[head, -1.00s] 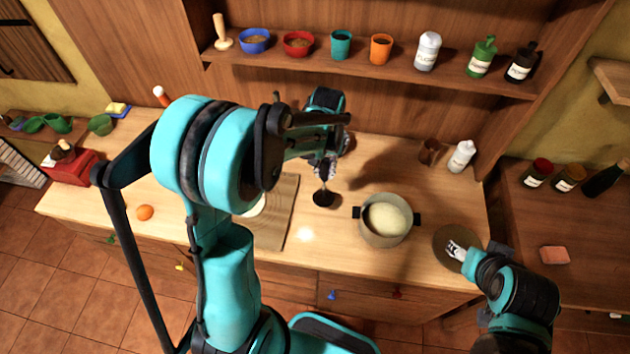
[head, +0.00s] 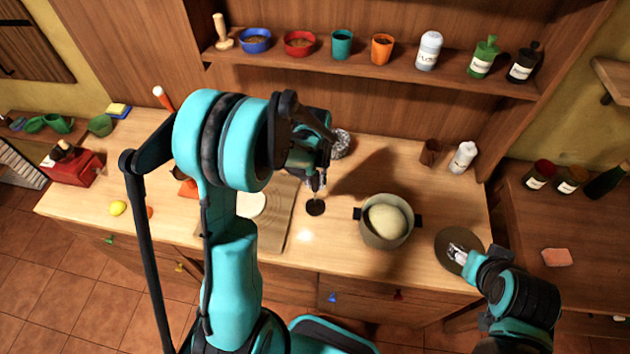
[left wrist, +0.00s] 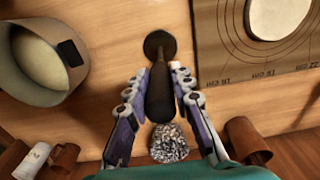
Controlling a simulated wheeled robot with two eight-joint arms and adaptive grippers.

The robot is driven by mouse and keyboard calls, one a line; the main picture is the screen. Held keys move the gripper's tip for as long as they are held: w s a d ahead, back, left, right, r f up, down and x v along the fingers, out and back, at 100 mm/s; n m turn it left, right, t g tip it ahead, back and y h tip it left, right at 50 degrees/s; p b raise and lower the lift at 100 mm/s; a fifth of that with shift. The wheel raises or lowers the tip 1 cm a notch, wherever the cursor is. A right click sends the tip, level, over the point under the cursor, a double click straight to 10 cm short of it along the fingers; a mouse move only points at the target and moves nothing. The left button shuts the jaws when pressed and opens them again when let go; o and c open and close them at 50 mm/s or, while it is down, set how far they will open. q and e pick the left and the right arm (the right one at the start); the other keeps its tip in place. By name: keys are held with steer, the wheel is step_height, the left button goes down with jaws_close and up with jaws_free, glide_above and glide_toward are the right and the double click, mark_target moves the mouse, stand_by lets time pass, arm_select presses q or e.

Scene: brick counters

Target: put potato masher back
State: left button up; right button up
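The potato masher has a dark handle and a round black disc-shaped end, seen in the head view (head: 315,208) and the left wrist view (left wrist: 159,95). My left gripper (head: 316,182) has its fingers on both sides of the handle and looks shut on it in the left wrist view (left wrist: 158,82). The disc end points down, close to the counter; I cannot tell if it touches. My right gripper (head: 460,254) is over a dark round board (head: 446,237) at the counter's right end; its finger opening is unclear.
A pot (head: 373,235) with a pale round mass stands right of the masher. A board (head: 272,232) with pale dough lies to the left. A silvery scrubber (head: 341,143) lies behind. The wall shelf (head: 390,70) holds a wooden-handled tool (head: 221,33), bowls, cups and bottles.

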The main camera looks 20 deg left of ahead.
arm_select(q)
steer(key=shift+o, duration=1.2)
steer(key=shift+r, duration=0.2)
step_height(320, 180, up, 12)
steer(key=shift+f+p, duration=0.25)
steer(key=shift+p, duration=0.7)
steer(key=shift+s+d+r, duration=0.1)
steer(key=shift+r, duration=0.2)
steer(key=s+d+r+m+t, duration=0.1)
steer(key=s+d+r+t, duration=0.2)
steer(key=s, duration=0.4)
steer(key=s+d+r+m+t, duration=0.2)
steer(key=s+d+r+t, duration=0.1)
steer(key=s, duration=0.4)
steer(key=shift+t, duration=0.6)
